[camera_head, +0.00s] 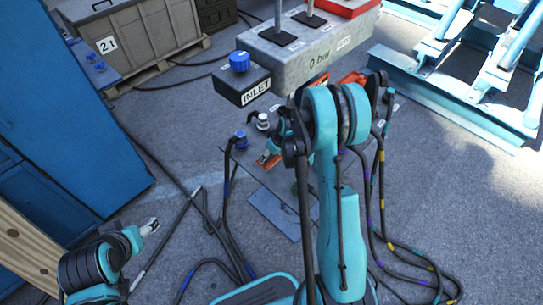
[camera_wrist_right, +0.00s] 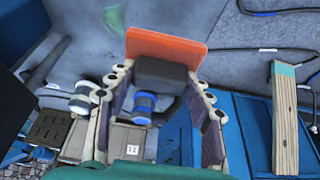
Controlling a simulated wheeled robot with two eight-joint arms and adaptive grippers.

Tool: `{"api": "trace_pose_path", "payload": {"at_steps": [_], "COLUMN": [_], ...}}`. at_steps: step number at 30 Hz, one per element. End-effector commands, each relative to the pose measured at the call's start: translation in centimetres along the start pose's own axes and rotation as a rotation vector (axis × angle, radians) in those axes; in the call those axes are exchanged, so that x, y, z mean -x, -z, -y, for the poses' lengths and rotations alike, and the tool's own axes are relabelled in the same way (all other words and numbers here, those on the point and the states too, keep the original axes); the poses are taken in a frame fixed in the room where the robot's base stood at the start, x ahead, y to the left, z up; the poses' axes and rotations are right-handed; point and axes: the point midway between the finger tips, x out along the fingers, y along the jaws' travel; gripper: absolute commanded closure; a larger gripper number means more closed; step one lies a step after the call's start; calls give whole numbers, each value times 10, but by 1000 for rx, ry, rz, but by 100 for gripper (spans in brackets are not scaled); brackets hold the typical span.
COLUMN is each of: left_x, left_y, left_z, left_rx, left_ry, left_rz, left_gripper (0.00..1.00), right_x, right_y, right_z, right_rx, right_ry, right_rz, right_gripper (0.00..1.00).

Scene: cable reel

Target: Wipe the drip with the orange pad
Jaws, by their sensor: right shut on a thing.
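The orange pad (camera_wrist_right: 166,45) is a flat orange plate on a dark block (camera_wrist_right: 162,74). In the right wrist view my right gripper (camera_wrist_right: 160,82) has its fingers on both sides of that block and is shut on it.
A grey block marked "0 bar" (camera_head: 310,58) and an INLET box with a blue knob (camera_head: 240,62) stand over the work area. A blue cabinet (camera_head: 65,120) is at left, a blue metal frame (camera_head: 450,100) at right.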

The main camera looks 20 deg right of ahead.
Motion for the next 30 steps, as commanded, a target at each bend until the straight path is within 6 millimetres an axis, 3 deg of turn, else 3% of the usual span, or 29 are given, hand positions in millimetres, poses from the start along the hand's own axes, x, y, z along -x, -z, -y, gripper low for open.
{"api": "trace_pose_path", "payload": {"at_steps": [6,23,30], "left_x": [9,9,9], "left_y": [7,6,6], "left_z": [0,0,0], "left_rx": [0,0,0], "left_ry": [0,0,0], "left_rz": [0,0,0], "left_gripper": [37,37,37], "right_x": [14,14,32], "right_y": [12,12,11], "right_z": [3,3,27], "right_rx": [0,-1,-52], "right_ry": [0,0,-20], "right_rz": [0,0,10], "right_gripper": [76,76,76]}}
